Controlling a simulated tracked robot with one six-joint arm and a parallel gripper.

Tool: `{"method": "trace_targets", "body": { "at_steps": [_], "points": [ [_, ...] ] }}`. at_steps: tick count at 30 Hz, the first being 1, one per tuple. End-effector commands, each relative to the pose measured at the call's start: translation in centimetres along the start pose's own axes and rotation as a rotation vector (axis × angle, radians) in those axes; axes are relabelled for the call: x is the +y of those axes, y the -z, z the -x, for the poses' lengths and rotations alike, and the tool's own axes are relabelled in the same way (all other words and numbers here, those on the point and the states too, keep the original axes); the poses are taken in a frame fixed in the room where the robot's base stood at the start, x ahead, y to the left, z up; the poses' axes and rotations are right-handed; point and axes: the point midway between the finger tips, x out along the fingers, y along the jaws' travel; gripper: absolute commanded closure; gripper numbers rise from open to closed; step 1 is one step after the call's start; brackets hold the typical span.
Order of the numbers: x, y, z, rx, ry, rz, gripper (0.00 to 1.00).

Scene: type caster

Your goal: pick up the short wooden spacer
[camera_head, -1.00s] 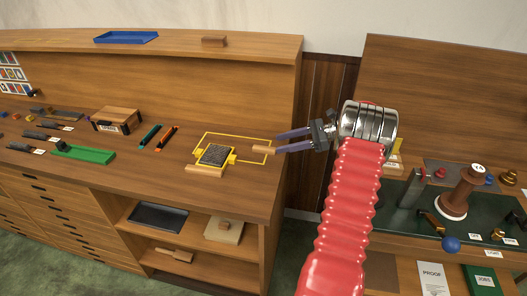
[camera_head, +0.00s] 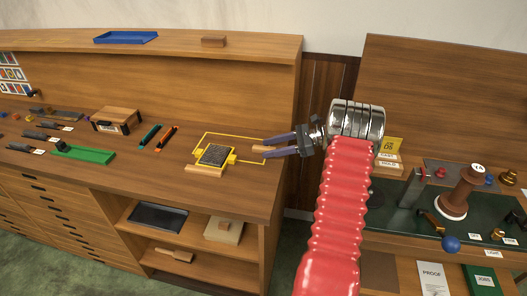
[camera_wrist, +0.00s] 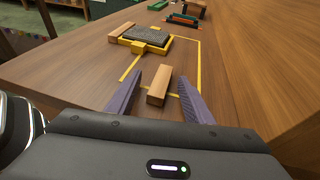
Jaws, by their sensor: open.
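The short wooden spacer (camera_wrist: 158,86) lies on the wooden bench top at the right edge of the yellow outline. In the wrist view it sits between the two purple fingers of my gripper (camera_wrist: 160,97), with a gap on each side. In the head view my gripper (camera_head: 270,146) reaches in from the right, and its fingers partly cover the spacer (camera_head: 259,149). The gripper is open and holds nothing. A longer wooden strip (camera_head: 205,171) lies at the front of the dark textured block (camera_head: 215,155) in its yellow frame.
Green and orange tools (camera_head: 168,137) lie left of the yellow outline, with a wooden box (camera_head: 117,120) and a green tray (camera_head: 84,153) beyond. A shelf (camera_head: 270,45) runs along the back. The bench's right end is close to my gripper.

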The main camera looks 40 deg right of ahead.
Motion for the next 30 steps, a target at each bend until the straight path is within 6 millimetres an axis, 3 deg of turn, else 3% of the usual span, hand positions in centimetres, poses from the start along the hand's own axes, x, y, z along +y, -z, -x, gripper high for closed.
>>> {"method": "trace_targets", "body": {
  "at_steps": [7, 27, 30],
  "points": [
    [-0.01, -0.01, 0.02, 0.000, 0.000, 0.000, 0.53],
    [-0.01, 0.00, 0.02, 0.000, 0.000, 0.000, 1.00],
    [-0.01, 0.00, 0.03, 0.000, 0.000, 0.000, 1.00]
  ]
}}
